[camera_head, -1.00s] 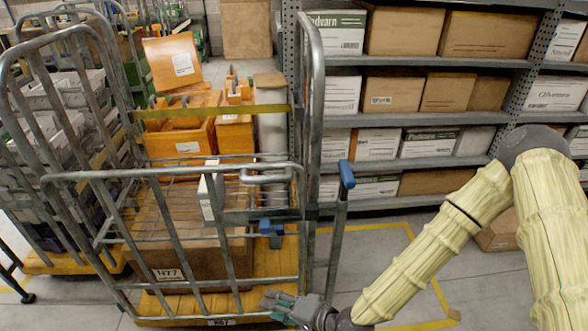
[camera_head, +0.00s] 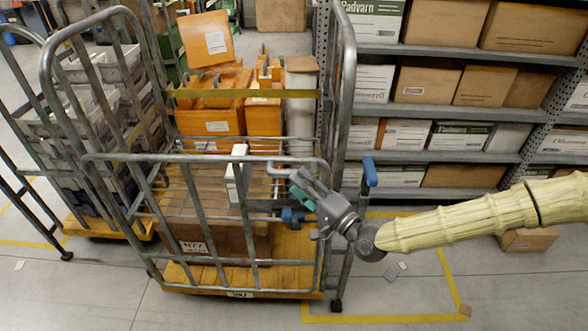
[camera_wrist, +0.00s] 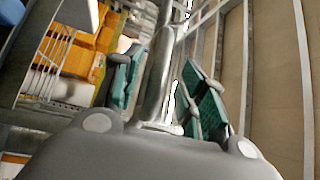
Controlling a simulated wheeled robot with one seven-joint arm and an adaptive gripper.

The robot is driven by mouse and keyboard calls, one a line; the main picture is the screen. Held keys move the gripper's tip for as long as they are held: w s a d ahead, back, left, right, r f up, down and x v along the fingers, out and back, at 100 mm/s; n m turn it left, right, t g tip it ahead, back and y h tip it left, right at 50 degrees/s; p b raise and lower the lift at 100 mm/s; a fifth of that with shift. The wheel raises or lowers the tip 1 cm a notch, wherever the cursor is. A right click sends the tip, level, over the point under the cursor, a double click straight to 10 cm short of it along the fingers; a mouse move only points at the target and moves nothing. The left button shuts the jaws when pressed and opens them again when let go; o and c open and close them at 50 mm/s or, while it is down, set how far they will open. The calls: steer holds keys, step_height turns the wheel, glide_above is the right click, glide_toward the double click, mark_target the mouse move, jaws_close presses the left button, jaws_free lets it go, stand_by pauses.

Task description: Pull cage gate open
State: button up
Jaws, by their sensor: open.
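The roll cage's front gate (camera_head: 215,225) is a grey barred half-height panel, standing across the cage front above the yellow base (camera_head: 180,275). A blue latch piece (camera_head: 291,216) sits near its right side. A blue-capped lever (camera_head: 369,172) rises at the cage's right. My gripper (camera_head: 300,188) is at the gate's upper right, by the grey handle bar (camera_head: 290,166). In the wrist view my gripper's green-padded fingers (camera_wrist: 163,88) are apart, with a grey metal bar (camera_wrist: 158,80) between them. I cannot tell whether either pad touches the bar.
Shelves of cartons (camera_head: 440,95) stand behind on the right. Another loaded cage (camera_head: 90,150) is at left. Floor inside the yellow tape at right is mostly clear.

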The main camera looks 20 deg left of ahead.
mark_target(289, 173)
steer(key=shift+p+x, duration=0.9)
steer(key=shift+x, duration=1.75)
steer(key=shift+f, duration=0.1)
jaws_close()
